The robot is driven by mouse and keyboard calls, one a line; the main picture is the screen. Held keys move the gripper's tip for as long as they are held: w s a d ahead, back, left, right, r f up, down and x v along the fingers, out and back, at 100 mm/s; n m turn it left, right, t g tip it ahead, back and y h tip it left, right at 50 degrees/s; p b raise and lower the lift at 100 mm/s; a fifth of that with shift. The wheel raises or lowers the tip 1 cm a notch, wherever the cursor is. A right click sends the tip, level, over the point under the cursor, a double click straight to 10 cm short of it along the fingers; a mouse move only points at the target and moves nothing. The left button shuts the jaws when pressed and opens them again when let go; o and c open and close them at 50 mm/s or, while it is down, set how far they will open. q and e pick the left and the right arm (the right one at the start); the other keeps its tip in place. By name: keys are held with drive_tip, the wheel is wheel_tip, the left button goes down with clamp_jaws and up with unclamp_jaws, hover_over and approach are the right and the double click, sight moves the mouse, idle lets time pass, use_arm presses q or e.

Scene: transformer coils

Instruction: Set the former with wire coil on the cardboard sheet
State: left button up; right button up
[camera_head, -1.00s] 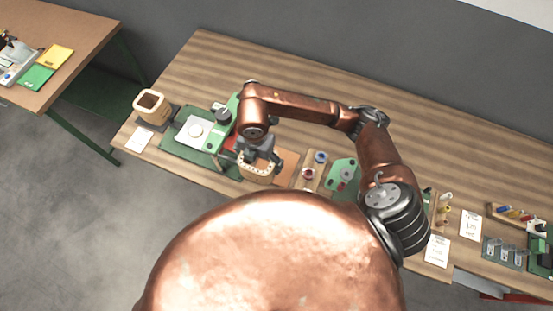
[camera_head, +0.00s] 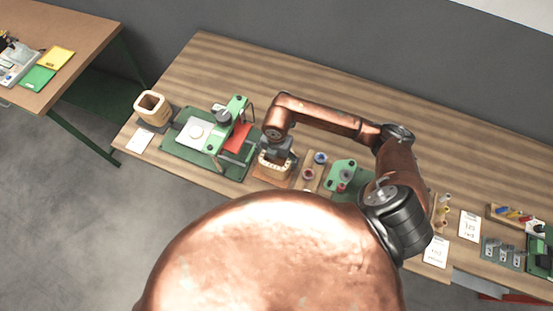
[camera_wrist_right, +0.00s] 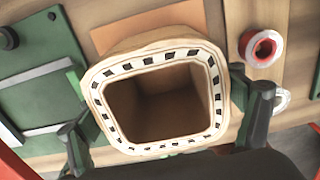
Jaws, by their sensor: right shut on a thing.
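The former with wire coil (camera_wrist_right: 155,105) is a square hollow cream body with a pale rim marked by dark slots. My right gripper (camera_wrist_right: 165,125) is shut on it, with one finger on each side. In the head view the former (camera_head: 274,163) is held upright below my right gripper (camera_head: 277,148), over the cardboard sheet (camera_head: 271,182). In the wrist view the orange-brown cardboard sheet (camera_wrist_right: 135,31) shows beyond the former, which hides part of it. I cannot tell whether the former touches the sheet. My left gripper is not in view.
A green press-like fixture (camera_head: 192,155) stands left of the sheet, with a red piece (camera_head: 237,137) beside it. A red-rimmed spool (camera_wrist_right: 261,48) and a blue spool (camera_head: 320,158) are close on the right. Another cream former (camera_head: 152,106) stands far left. The table's back is clear.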

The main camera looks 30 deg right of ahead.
drive_tip(key=shift+a, duration=0.1)
drive_tip(key=shift+f, duration=0.15)
drive_tip(key=o, duration=1.6)
drive_tip(key=shift+r, duration=0.35)
wheel_tip(320, 180, up, 12)
drive_tip(key=shift+f, duration=0.15)
